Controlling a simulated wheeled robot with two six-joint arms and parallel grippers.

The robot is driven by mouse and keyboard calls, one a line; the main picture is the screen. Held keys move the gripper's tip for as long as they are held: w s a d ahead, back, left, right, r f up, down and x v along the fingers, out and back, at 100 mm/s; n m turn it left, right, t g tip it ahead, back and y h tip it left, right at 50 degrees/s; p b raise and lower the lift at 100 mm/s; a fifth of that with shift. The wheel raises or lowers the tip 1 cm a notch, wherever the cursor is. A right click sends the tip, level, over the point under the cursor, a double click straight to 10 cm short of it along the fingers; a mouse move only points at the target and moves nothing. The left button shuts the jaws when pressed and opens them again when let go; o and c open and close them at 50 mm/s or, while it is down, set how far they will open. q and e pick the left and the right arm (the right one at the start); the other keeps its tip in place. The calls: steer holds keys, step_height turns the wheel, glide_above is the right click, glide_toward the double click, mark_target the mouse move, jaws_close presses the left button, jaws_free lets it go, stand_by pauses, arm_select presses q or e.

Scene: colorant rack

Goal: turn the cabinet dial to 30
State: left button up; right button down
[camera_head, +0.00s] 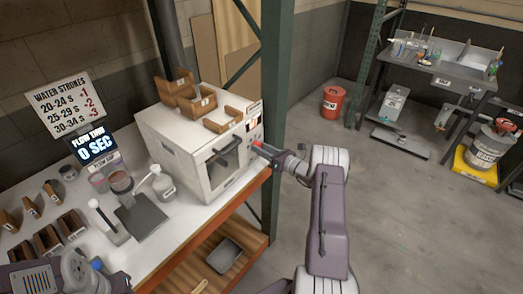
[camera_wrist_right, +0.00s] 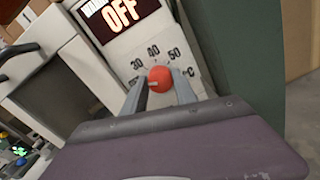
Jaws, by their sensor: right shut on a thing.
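The white cabinet (camera_head: 195,150) stands on the bench, with its front door and a control panel at its right side. The red dial (camera_wrist_right: 160,78) is on that panel, with the numbers 30, 40 and 50 around its upper side. A pale mark shows on the dial's left side, roughly level; its exact reading is too small to tell. My right gripper (camera_wrist_right: 160,90) is shut on the dial, one finger on each side. In the head view this gripper (camera_head: 262,147) is at the panel, its fingertips hard to make out. Only parts of my left arm show at the lower left.
A display (camera_wrist_right: 122,20) above the dial reads OFF. Wooden trays (camera_head: 185,88) sit on top of the cabinet. A green post (camera_head: 273,110) rises close behind the panel. A white bottle (camera_head: 163,185) and a dark pad (camera_head: 140,218) are on the bench.

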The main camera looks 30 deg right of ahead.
steer(key=m, duration=0.3)
steer(key=shift+b, duration=0.4)
steer(key=shift+d+m, duration=0.1)
steer(key=shift+m, duration=1.7)
steer(key=shift+r, duration=0.1)
steer(key=c, duration=1)
jaws_free()
steer(key=shift+o, duration=0.2)
